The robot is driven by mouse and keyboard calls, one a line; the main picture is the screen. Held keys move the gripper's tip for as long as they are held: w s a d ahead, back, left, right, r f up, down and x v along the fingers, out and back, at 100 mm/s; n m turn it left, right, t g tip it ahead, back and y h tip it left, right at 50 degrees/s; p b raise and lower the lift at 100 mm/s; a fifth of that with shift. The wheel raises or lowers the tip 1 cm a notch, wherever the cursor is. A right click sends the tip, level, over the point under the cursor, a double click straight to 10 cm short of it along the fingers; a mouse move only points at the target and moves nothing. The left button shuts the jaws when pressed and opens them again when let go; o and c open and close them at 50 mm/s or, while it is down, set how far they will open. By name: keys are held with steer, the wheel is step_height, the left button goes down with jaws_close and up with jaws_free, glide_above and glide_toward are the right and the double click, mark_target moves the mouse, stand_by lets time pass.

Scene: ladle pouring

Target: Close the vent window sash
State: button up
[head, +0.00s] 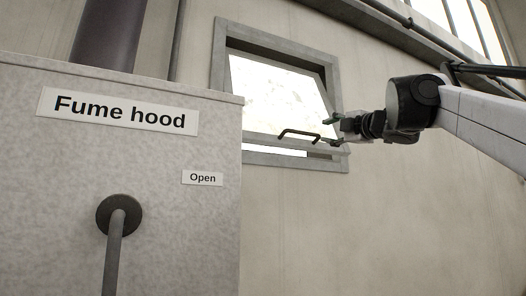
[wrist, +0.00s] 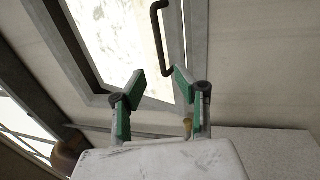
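The vent window sash (head: 278,95) is a grey-framed bright pane. It is tilted out of its wall frame (head: 219,60), with a bright gap under its bottom rail. A dark bar handle (head: 299,133) sits on that rail; it also shows at the top of the wrist view (wrist: 158,38). My gripper (head: 332,131) is at the right of the sash, close to its lower right corner. In the wrist view my gripper (wrist: 160,86) has its green-padded fingers apart with nothing held between them. The handle lies ahead of the fingertips. Whether a finger touches the sash, I cannot tell.
A grey cabinet (head: 160,200) labelled "Fume hood" stands at the left, with an "Open" sign (head: 202,178) and a round fitting with a bar (head: 119,215). Pipes (head: 380,20) run along the upper right wall. The wall below the window is clear.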

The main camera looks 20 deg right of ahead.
mark_target(305, 133)
steer(key=p+x, duration=0.4)
steer(key=x, duration=0.9)
steer(key=shift+w, duration=0.15)
jaws_close()
